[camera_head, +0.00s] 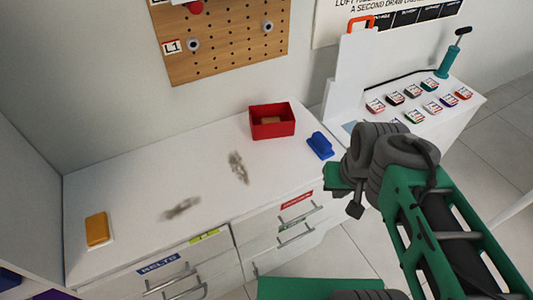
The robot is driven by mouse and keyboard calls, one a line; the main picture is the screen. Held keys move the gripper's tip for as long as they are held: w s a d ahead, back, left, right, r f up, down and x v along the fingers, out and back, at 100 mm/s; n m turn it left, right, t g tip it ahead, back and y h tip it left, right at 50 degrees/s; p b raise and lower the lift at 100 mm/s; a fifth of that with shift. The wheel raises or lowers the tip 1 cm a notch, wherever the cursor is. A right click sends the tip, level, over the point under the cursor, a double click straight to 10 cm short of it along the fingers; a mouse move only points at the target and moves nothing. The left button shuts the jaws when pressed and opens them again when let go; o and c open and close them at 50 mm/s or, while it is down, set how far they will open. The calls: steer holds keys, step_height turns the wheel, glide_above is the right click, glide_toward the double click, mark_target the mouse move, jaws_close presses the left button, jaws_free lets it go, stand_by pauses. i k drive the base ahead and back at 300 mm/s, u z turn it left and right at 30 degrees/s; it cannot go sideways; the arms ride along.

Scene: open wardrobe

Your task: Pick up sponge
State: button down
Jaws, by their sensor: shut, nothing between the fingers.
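A yellow-orange sponge-like block (97,229) lies flat on a thin white plate or pad (108,241) at the left end of the white countertop. A smaller tan block (271,121) lies inside a red open box (285,130) at the back right of the counter; I cannot tell whether it is a sponge too. My green and grey arm fills the lower right of the view, well away from the yellow block. I cannot make out my gripper's fingers in this view. Nothing is seen held.
A blue brush-like object (320,146) lies right of the red box. Two grey-brown smudges (182,208) mark the middle of the counter (140,190). Drawers with handles (173,283) are below its front edge. A pegboard (225,40) hangs behind. A side table (450,117) holds several small coloured items.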

mark_target(321, 145)
steer(key=k, duration=0.5)
steer(key=z, duration=0.85)
steer(key=i, duration=0.85)
steer(key=u, duration=2.9)
